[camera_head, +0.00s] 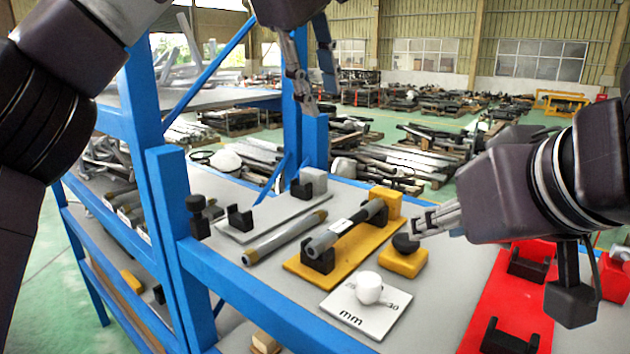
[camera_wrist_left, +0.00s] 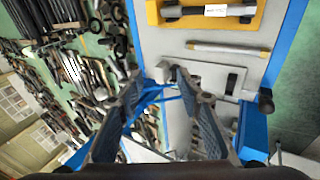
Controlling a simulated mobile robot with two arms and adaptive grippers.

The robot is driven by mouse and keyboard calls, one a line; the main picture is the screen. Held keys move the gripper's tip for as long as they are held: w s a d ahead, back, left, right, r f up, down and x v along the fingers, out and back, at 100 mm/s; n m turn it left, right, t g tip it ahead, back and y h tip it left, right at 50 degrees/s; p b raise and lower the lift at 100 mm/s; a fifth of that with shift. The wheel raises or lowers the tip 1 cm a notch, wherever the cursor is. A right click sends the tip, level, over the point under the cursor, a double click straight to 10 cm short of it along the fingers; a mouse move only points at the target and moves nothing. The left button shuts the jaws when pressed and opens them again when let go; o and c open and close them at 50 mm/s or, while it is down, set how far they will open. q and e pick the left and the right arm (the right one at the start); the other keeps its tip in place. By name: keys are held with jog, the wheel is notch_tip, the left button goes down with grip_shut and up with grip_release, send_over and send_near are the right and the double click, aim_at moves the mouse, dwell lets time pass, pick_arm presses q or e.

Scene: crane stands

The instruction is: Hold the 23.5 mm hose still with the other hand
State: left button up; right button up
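A grey hose with brownish ends and a white label (camera_head: 345,226) lies in black cradles on a yellow plate (camera_head: 300,268). The label is too small to read. A second grey hose (camera_head: 285,238) lies loose beside that plate; it also shows in the left wrist view (camera_wrist_left: 228,49). I cannot tell which is 23.5 mm. My left gripper (camera_head: 318,100) is open and empty, high above the back of the shelf, apart from both hoses. In the left wrist view its fingers (camera_wrist_left: 156,82) stand apart. My right gripper (camera_head: 418,224) is beside a black knob (camera_head: 405,243); its finger gap is unclear.
A grey plate with black cradles (camera_head: 262,222) lies left of the loose hose. A white card marked "mm" (camera_head: 362,318) bears a white knob (camera_head: 370,288). A red plate with black cradles (camera_head: 490,290) is at right. Blue posts (camera_head: 170,220) border the shelf.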

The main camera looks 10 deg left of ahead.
aim_at(315, 242)
pick_arm(q)
jog(key=s+f+g, duration=0.2)
jog(key=s+f, duration=0.1)
jog(key=s+d+f+g+y, duration=0.1)
jog(key=s+f+g, duration=0.1)
jog(key=s+f, duration=0.1)
jog(key=s+f+g, duration=0.2)
jog(key=s+f, duration=0.1)
jog(key=f, duration=0.2)
jog(key=shift+s+d+f, duration=0.15)
jog(key=shift+s+d, duration=0.05)
jog(key=shift+s+f, duration=0.15)
jog(key=shift+f, duration=0.15)
notch_tip(315, 242, down, 7)
jog(key=shift+r, duration=0.15)
jog(key=shift+f, duration=0.2)
jog(key=shift+c, duration=0.6)
grip_shut()
